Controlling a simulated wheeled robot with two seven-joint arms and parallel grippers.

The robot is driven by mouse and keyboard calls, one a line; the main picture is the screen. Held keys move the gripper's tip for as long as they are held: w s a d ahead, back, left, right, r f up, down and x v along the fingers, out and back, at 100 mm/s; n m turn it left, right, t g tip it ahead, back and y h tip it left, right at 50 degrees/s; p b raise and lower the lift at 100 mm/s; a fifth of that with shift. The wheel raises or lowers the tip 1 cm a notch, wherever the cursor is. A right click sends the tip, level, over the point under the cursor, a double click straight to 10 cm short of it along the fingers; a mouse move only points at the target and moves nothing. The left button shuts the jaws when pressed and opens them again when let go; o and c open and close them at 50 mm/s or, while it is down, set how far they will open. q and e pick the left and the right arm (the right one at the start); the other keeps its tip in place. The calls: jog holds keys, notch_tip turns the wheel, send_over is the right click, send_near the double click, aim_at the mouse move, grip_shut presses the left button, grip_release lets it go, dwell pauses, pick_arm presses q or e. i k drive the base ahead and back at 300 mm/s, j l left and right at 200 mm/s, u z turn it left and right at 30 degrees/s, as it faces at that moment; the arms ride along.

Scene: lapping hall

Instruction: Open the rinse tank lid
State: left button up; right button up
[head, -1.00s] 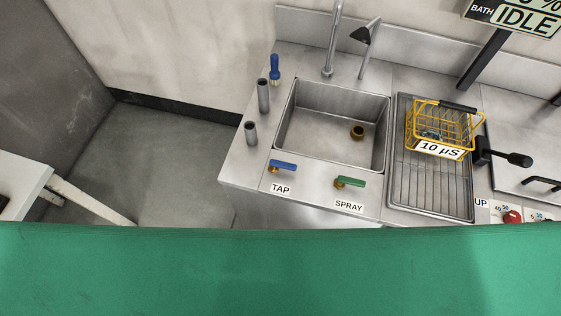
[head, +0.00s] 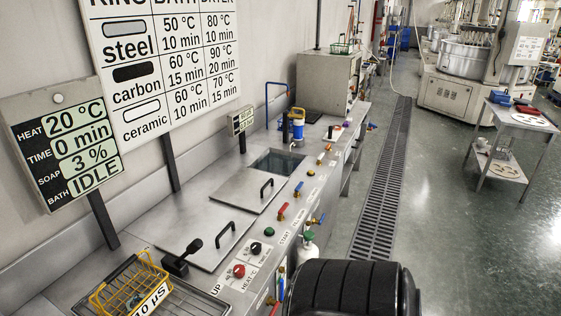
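Two flat steel lids lie on the long steel wash bench. The nearer lid (head: 198,238) has a black bar handle (head: 226,234) and lies flat. The farther lid (head: 243,192) also lies flat, with its own black handle (head: 266,188). Just beyond it is an uncovered rectangular well (head: 278,162) that looks dark inside. No readable label shows which lid belongs to the rinse tank. Neither of my grippers is in view.
A yellow wire basket (head: 128,284) stands on the drainer at lower left, beside a black lever (head: 182,258). Knobs and coloured valves line the bench front, including a red knob (head: 239,271). Display boards stand behind. The floor (head: 440,240) at right is open, with a drain grate (head: 382,190).

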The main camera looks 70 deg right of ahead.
aim_at(248, 188)
jog(key=z, duration=2)
